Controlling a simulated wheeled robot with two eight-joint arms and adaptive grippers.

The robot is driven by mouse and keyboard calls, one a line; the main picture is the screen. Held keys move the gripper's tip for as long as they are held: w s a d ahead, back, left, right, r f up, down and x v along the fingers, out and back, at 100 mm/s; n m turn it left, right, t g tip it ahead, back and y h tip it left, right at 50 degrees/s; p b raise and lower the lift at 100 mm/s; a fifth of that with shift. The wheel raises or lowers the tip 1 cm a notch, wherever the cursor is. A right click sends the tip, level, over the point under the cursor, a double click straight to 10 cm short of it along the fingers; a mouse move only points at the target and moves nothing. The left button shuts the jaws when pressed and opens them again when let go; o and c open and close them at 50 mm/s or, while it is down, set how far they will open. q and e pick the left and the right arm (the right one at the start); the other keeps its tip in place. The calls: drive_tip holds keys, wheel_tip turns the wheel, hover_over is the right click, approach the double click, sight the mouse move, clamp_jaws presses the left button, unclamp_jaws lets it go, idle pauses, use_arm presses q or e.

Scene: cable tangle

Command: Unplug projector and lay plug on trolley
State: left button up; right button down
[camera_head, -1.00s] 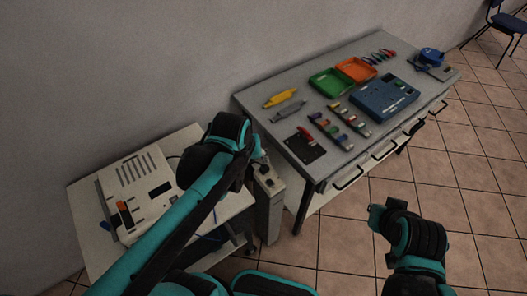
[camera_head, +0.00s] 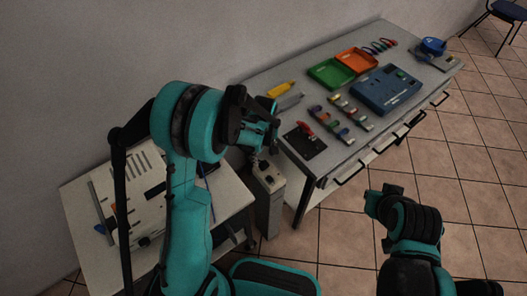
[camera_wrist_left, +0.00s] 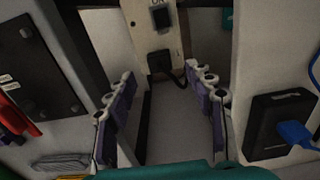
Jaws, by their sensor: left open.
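The black projector plug (camera_wrist_left: 159,64) sits in a socket on the pale pillar (camera_head: 266,205), below a switch marked ON. Its dark cable bends right. My left gripper (camera_head: 268,138) is above the pillar's top; in the left wrist view its purple-and-white fingers (camera_wrist_left: 160,88) are spread, with the plug beyond the gap and nothing held. The white projector (camera_head: 148,172) lies on the trolley (camera_head: 75,215) at the left, partly hidden by my left arm. My right gripper (camera_head: 378,204) is over the floor at lower right; its jaws are not clear.
A grey workbench (camera_head: 245,88) with a green tray (camera_head: 330,74), an orange tray (camera_head: 357,61), a blue case (camera_head: 388,92) and tools stands right of the pillar. In the left wrist view, a black box (camera_wrist_left: 270,125) with a blue plug (camera_wrist_left: 296,133) is at right. Tiled floor is open at right.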

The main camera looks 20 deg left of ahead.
sight(264, 164)
use_arm(q)
drive_tip(key=shift+f+b, duration=0.65)
drive_tip(key=shift+f, duration=1.7)
drive_tip(key=shift+c, duration=0.2)
clamp_jaws()
